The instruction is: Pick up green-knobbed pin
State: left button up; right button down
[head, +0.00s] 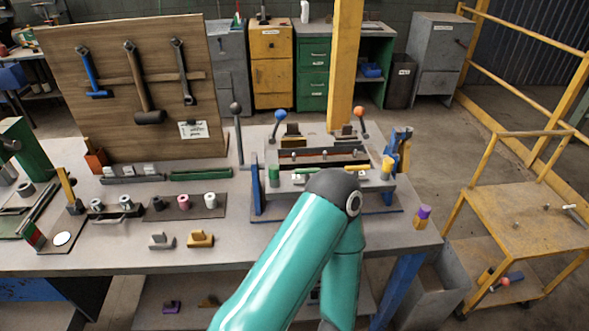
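A short upright green cylinder (273,175) stands at the left end of the grey fixture (257,200) on the workbench; it looks like the green knob, but a pin under it cannot be made out. A similar yellow piece (387,168) stands at the fixture's right end. A teal arm of mine rises from the bottom edge, bends in front of the fixture and goes back down. It hides the fixture's front middle. Neither gripper shows in the head view.
Levers with blue (281,115) and orange (360,112) knobs rise behind the fixture. A tool board (140,90) stands at the back left. A purple-topped block (422,216) sits near the bench's right edge. A yellow cart (530,215) stands to the right.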

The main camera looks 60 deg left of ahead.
aim_at(274, 169)
jog(key=u, duration=0.1)
jog(key=k, duration=1.6)
jog(key=u, duration=0.8)
jog(key=i, duration=1)
